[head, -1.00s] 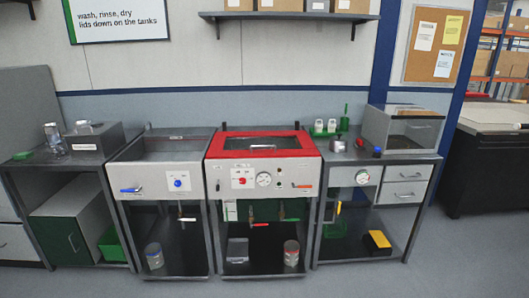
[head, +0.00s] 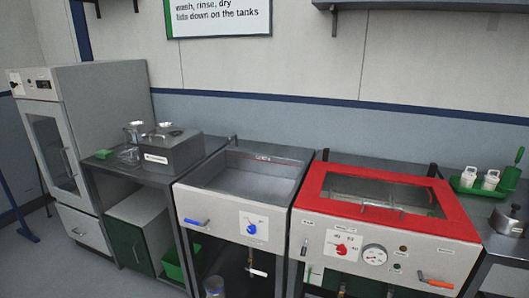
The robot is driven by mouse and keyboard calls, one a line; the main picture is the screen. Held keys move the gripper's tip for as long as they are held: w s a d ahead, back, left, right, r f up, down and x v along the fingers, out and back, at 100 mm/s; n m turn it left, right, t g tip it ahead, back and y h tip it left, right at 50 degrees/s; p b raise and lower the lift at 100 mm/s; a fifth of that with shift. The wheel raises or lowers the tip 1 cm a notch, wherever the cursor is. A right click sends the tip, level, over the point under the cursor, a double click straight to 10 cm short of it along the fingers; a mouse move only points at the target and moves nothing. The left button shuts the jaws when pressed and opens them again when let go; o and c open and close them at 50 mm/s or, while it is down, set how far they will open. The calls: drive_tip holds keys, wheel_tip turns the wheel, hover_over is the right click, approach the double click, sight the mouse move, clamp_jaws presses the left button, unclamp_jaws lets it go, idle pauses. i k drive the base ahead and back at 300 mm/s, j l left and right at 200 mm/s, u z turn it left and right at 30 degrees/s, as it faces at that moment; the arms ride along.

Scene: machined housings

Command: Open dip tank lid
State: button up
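The tank with the red-framed lid (head: 455,212) stands at the right of the head view. The lid lies flat and shut on top of the tank, and its window (head: 385,190) shows a dim interior. The tank's pale front panel (head: 318,240) carries a red knob (head: 341,249), a round gauge (head: 374,255) and an orange-handled lever (head: 435,281). To its left stands a second tank (head: 222,222) with a blue knob (head: 251,229) and a blue lever (head: 197,222); its grey basin shows from above. My gripper is not in view.
A side table with a grey box (head: 170,150) stands left of the tanks, beside a tall grey cabinet (head: 105,125). At right, a green tray (head: 468,187) holds white bottles near a metal pot (head: 508,220). Floor shows at lower left.

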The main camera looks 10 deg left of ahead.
sight(171, 137)
drive_tip(key=i+j+u, duration=0.15)
drive_tip(key=i+u, duration=0.25)
drive_tip(key=i, duration=0.15)
drive_tip(key=i+u, duration=0.35)
drive_tip(key=i, duration=0.25)
drive_tip(key=i+l+u, duration=0.2)
drive_tip(key=i+u, duration=0.2)
drive_tip(key=i, duration=0.15)
